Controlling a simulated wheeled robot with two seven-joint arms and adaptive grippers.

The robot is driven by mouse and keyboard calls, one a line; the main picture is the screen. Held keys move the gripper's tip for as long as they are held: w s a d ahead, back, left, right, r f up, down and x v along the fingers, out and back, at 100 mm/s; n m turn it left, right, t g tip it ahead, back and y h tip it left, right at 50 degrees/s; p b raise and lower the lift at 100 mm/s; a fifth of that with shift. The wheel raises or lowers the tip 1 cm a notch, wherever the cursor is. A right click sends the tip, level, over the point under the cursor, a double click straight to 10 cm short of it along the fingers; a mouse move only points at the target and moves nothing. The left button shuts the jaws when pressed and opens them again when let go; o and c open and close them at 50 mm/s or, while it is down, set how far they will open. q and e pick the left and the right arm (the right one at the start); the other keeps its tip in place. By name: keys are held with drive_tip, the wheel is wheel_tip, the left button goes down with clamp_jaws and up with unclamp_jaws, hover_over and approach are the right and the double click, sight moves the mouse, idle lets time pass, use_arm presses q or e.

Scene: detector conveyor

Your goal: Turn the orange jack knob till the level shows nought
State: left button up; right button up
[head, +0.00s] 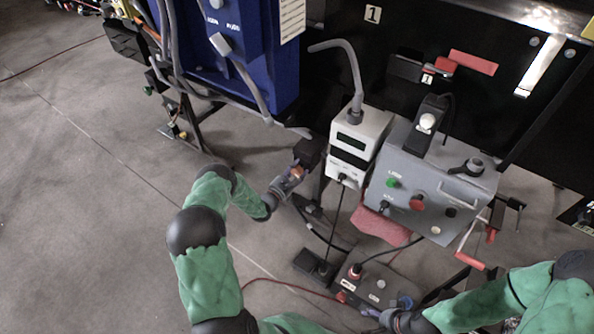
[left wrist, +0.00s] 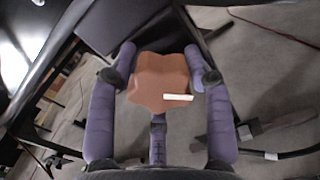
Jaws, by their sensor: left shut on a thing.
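The orange jack knob (left wrist: 160,84) is star-shaped with a white mark, and fills the middle of the left wrist view.
A grey control box (head: 408,168) with green and red buttons stands right of the white box. The low grey button box (head: 372,288) is on the floor side, with cables around it. A blue cabinet (head: 278,60) stands at the upper left. Open floor lies left.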

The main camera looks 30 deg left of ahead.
use_arm(q)
drive_tip(key=shift+s+d+f+m, duration=0.1)
drive_tip(key=shift+f+m, duration=0.05)
drive_tip(key=shift+m, duration=0.45)
drive_tip(key=shift+d+f+m, duration=0.1)
drive_tip(key=shift+m, duration=0.5)
drive_tip(key=shift+f, duration=0.1)
drive_tip(key=o, duration=1.1)
drive_tip(key=shift+o, duration=0.2)
drive_tip(key=shift+a, duration=0.1)
drive_tip(key=shift+r, duration=0.2)
drive_tip(key=s+a, duration=0.1)
drive_tip(key=s, duration=1.1)
drive_tip(key=shift+d, duration=0.1)
